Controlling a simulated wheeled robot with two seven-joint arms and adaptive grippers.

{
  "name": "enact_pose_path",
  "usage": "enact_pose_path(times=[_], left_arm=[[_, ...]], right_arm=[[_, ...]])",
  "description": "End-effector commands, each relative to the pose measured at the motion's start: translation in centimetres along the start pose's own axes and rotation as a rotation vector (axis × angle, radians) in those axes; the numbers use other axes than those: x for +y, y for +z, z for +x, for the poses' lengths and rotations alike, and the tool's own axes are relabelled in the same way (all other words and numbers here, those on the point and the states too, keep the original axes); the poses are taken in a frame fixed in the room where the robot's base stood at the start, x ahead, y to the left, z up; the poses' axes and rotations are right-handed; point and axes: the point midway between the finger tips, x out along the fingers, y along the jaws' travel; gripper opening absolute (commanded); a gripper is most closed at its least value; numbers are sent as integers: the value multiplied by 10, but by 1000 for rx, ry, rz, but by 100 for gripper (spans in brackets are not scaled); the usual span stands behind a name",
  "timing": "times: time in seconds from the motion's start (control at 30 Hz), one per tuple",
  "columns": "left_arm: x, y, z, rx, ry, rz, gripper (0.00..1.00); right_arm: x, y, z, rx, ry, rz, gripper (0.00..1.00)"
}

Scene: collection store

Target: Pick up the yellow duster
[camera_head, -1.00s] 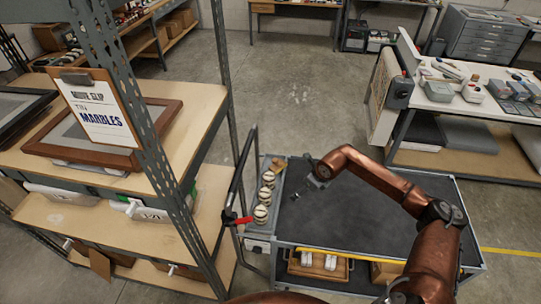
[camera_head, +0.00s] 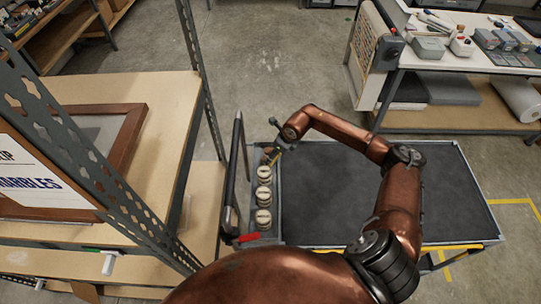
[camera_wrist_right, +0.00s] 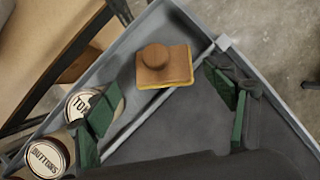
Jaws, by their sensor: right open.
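The yellow duster (camera_wrist_right: 163,66) shows in the right wrist view as a wooden block with a round knob and a thin yellow edge underneath. It lies near the corner of the trolley's narrow side tray, close to the divider rail. In the head view only a small yellowish part of it (camera_head: 271,157) shows beside my gripper. My right gripper (camera_wrist_right: 167,108) is open and empty, with its green-padded fingers apart and the duster ahead, between their lines. In the head view the right gripper (camera_head: 279,136) hangs above the tray's far end. My left gripper is not in view.
Round labelled tins (camera_head: 263,197) stand in the same tray, one close to my left-hand finger in the wrist view. The trolley's dark top (camera_head: 330,200) is bare. A shelf post (camera_head: 202,80) and the trolley's black handle (camera_head: 233,180) stand left.

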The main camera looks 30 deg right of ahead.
Motion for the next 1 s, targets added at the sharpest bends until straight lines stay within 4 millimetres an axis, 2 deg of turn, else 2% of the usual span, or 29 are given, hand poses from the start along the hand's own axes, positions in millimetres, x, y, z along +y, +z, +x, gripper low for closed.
enact_pose_path(times=[0.1,0.17,0.3,0.43,0.6,1.0], left_arm=[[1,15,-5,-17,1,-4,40],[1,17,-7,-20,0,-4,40],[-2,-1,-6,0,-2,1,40],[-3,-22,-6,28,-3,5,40],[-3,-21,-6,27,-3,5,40],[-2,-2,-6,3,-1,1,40]], right_arm=[[0,5,20,1,5,2,77],[-1,5,30,1,6,1,77],[-2,4,47,2,4,1,77],[-2,4,53,2,3,0,77],[-2,4,53,2,3,-1,77],[-2,4,52,2,3,-1,49]])
